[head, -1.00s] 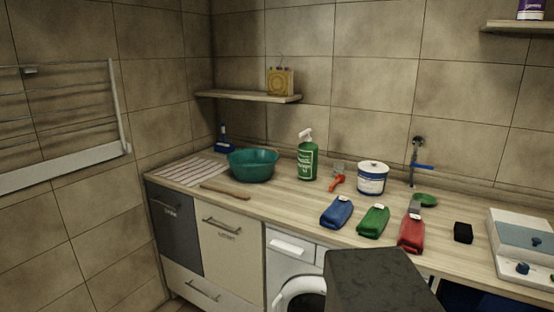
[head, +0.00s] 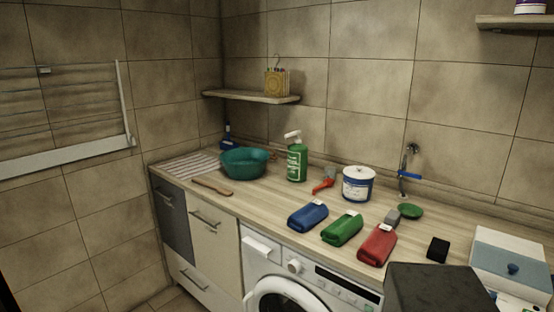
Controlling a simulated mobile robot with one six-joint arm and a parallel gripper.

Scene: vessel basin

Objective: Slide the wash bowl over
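The wash bowl (head: 246,164) is a round teal bowl near the back left of the wooden counter (head: 270,200). It stands upright, with its left side close to or over the edge of a striped cloth (head: 188,165). Nothing is seen touching it from above. My gripper is not in view. A dark block shape at the bottom right may be part of my own body.
A wooden stick (head: 213,187) lies in front of the bowl. To its right stand a green spray bottle (head: 297,160), a red-handled tool (head: 323,185) and a white tub (head: 358,184). Blue (head: 307,216), green (head: 342,229) and red (head: 377,245) bundles lie nearer the front edge.

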